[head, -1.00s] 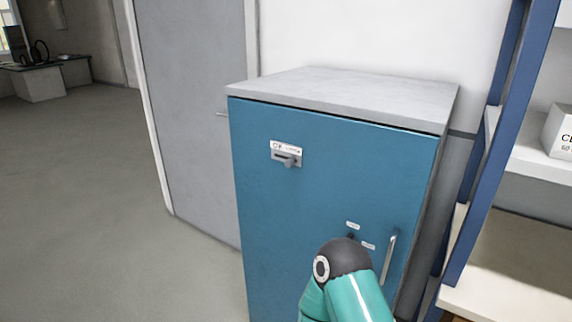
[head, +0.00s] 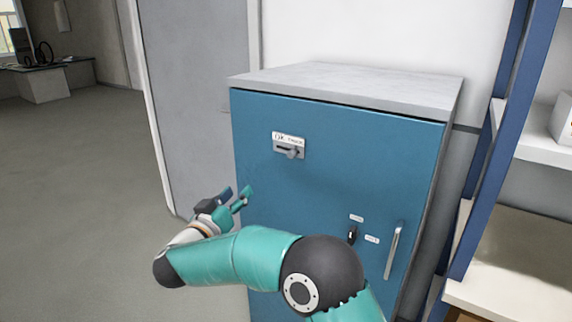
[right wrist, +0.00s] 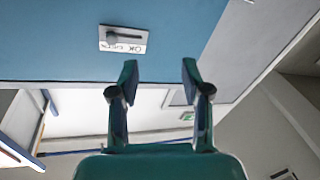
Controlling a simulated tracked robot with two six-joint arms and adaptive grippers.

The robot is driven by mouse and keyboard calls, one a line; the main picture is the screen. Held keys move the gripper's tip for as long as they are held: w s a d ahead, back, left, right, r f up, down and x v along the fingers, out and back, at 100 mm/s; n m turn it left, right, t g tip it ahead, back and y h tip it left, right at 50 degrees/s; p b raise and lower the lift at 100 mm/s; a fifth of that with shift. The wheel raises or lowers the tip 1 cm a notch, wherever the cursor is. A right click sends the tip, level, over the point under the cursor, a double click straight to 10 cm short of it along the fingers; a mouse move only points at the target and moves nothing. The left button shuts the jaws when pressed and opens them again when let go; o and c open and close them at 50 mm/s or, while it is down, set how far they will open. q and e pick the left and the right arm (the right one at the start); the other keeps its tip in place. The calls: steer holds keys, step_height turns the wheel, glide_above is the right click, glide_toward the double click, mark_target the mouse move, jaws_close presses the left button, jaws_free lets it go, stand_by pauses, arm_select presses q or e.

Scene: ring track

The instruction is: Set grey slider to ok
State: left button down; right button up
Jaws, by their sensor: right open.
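The grey slider (head: 291,153) sits in a small labelled plate (head: 277,140) on the upper front of the blue cabinet (head: 330,185). Its knob is right of the plate's middle, away from the "OK" text at the left end. In the right wrist view the slider plate (right wrist: 138,45) appears upside down, with the knob (right wrist: 111,37) at its left end. My right gripper (head: 238,194) is open and empty, below and left of the slider, apart from it. Its two fingers (right wrist: 158,75) also show in the right wrist view. My left gripper is not in view.
The cabinet has a small dark knob (head: 352,235) between two labels and a vertical handle (head: 393,250) at lower right. A blue-framed shelf (head: 500,150) stands close on the right. A grey door (head: 200,90) is behind. Open floor (head: 80,200) lies to the left.

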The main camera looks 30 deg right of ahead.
mark_target(290, 155)
steer(key=s+r+m+g+h, duration=0.2)
steer(key=s+r+m+g, duration=0.1)
steer(key=s+r+g, duration=0.15)
steer(key=x, duration=0.5)
steer(key=p+x, duration=0.1)
steer(key=x, duration=0.5)
steer(key=p+x, duration=0.1)
steer(key=x, duration=0.5)
steer(key=shift+d+r, duration=0.25)
steer(key=shift+r, duration=0.05)
jaws_close()
